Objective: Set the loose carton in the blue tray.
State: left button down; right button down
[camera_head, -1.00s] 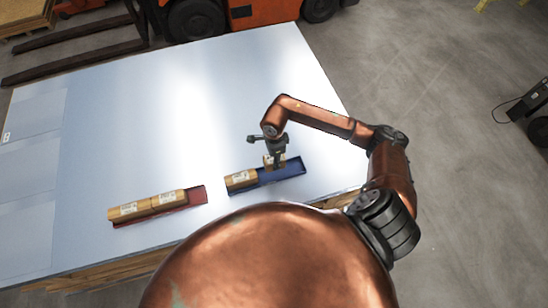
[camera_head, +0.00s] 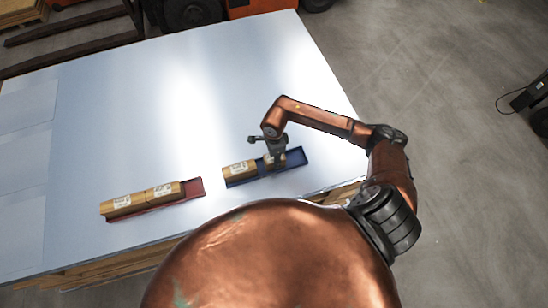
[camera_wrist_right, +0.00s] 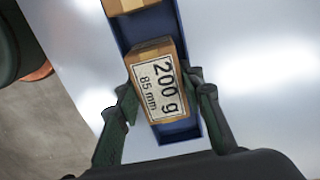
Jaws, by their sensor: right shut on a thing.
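The blue tray (camera_head: 295,158) lies on the pale table, right of the middle; its floor and end also show in the right wrist view (camera_wrist_right: 180,132). One carton (camera_head: 238,172) sits in its left part, and its edge shows in the wrist view (camera_wrist_right: 128,5). My right gripper (camera_head: 275,158) is shut on a second carton labelled 200 g, 85 mm (camera_wrist_right: 157,92), with a finger on each side. That carton is at the tray's middle, a gap from the first one. I cannot tell whether it touches the tray floor. My left gripper is not in view.
A red tray (camera_head: 194,188) with two cartons (camera_head: 123,205) (camera_head: 164,191) lies to the left on the table (camera_head: 120,120). The table behind both trays is clear. Forklift parts (camera_head: 190,15) stand beyond the far edge.

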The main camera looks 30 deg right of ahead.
jog(key=c, duration=1.2)
grip_release()
notch_tip(320, 180, up, 12)
jog(key=shift+r, duration=0.1)
